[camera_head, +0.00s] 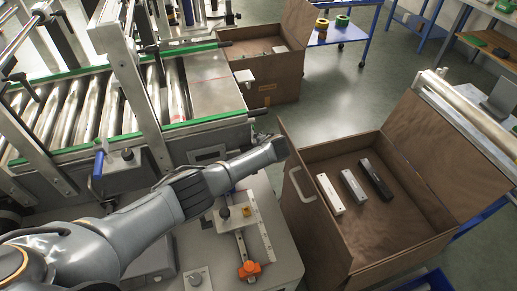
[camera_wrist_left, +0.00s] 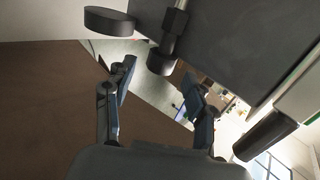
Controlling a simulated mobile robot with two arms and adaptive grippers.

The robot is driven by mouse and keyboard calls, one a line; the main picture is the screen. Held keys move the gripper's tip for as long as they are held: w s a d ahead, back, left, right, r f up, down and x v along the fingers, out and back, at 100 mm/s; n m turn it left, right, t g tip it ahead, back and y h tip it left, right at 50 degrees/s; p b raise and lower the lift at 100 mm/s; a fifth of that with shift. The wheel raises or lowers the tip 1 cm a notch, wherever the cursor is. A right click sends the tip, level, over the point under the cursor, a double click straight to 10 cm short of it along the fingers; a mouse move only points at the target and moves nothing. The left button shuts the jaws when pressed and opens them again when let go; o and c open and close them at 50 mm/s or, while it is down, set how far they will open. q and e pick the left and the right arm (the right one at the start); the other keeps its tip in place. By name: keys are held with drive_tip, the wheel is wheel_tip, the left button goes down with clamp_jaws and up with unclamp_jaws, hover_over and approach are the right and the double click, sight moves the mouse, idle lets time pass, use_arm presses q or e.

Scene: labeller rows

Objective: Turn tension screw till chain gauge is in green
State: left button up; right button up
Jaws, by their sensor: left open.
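My left arm (camera_head: 225,172) reaches across the head view above the grey machine cover; I cannot make out its fingers there. In the left wrist view my left gripper (camera_wrist_left: 158,68) is open, its fingers apart with nothing held. A black cylindrical knob (camera_wrist_left: 163,60) and a dark round disc (camera_wrist_left: 110,21) show beyond the fingertips; I cannot tell whether either is the tension screw. In the head view an orange knob (camera_head: 250,269) sits on a slide beside a pale scale strip (camera_head: 262,235), with a black knob (camera_head: 224,212) above. No green gauge zone is readable.
A brown open crate (camera_head: 330,245) with several bars stands right of the machine. Another crate (camera_head: 270,80) stands behind. A roller conveyor (camera_head: 85,105) with green rails and metal posts is at the upper left. Grey floor (camera_head: 345,95) is clear between the crates.

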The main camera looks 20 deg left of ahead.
use_arm(q)
drive_tip(key=shift+b+x, duration=0.4)
drive_tip(key=shift+x, duration=0.5)
drive_tip(key=shift+w+f, duration=0.15)
drive_tip(key=shift+a, duration=0.1)
drive_tip(key=c, duration=1.1)
drive_tip(key=shift+w+a+g+h+b, duration=0.1)
drive_tip(key=shift+g+h+b, duration=0.25)
drive_tip(key=shift+g, duration=0.15)
drive_tip(key=shift+c, duration=0.2)
drive_tip(key=g+h+b, duration=0.1)
drive_tip(key=b, duration=0.2)
drive_tip(key=g+h+b, duration=0.1)
drive_tip(key=g+b, duration=0.1)
drive_tip(key=b, duration=0.2)
drive_tip(key=shift+w+a, duration=0.15)
drive_tip(key=shift+w, duration=0.05)
drive_tip(key=shift+g+b, duration=0.3)
drive_tip(key=shift+b, duration=0.35)
use_arm(e)
wheel_tip(320, 180, down, 10)
drive_tip(key=shift+s+f, duration=0.25)
drive_tip(key=shift+s, duration=0.15)
use_arm(q)
drive_tip(key=shift+r, duration=0.25)
use_arm(e)
drive_tip(key=shift+a, duration=0.1)
